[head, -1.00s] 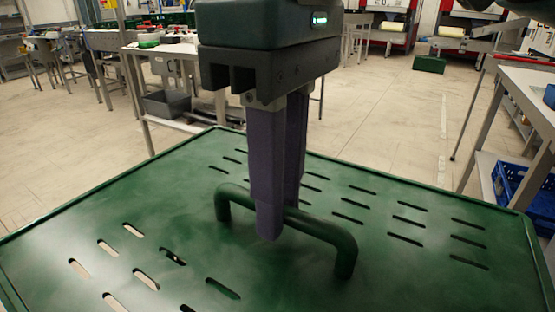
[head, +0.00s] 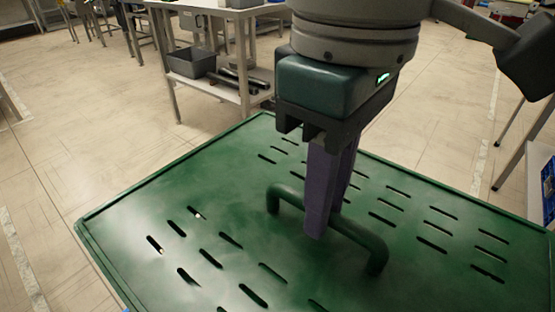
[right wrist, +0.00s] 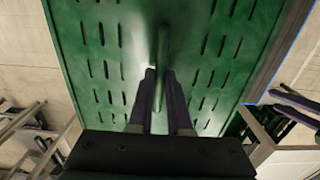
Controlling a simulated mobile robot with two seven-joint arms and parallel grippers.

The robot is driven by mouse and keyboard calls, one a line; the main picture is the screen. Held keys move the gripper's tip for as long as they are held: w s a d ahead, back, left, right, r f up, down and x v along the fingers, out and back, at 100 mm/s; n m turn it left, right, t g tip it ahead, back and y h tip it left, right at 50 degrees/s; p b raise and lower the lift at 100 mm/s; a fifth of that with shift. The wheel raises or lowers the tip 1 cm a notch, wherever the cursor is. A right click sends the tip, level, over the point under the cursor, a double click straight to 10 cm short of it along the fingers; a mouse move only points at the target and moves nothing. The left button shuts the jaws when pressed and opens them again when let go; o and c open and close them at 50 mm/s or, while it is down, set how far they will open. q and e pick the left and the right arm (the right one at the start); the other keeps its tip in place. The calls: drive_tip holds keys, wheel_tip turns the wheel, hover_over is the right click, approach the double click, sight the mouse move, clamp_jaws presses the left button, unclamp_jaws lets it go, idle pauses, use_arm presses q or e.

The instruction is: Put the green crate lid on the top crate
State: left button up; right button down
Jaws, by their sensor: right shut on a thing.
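The green crate lid (head: 160,270) is a wide slotted plate with a raised bar handle (head: 370,245). It fills the lower part of the head view and much of the right wrist view (right wrist: 85,40). My right gripper (head: 318,232) is shut on the handle, its purple fingers pointing down; they also show in the right wrist view (right wrist: 161,75). Purple fingers at the right edge of the right wrist view look like my left gripper (right wrist: 290,103); their opening is unclear. The top crate cannot be made out; a thin blue edge (right wrist: 289,55) shows beside the lid.
A metal table (head: 215,8) with a grey bin (head: 192,63) on its lower shelf stands beyond the lid. Another table stands at the right with a blue crate (head: 549,190). Bare floor (head: 80,130) is open at the left.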

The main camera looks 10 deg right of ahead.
sight(318, 246)
wheel_tip(318, 246, down, 7)
drive_tip(key=shift+r+b, duration=0.15)
drive_tip(key=shift+b, duration=0.6)
drive_tip(key=c, duration=0.8)
unclamp_jaws()
drive_tip(key=shift+c, duration=0.2)
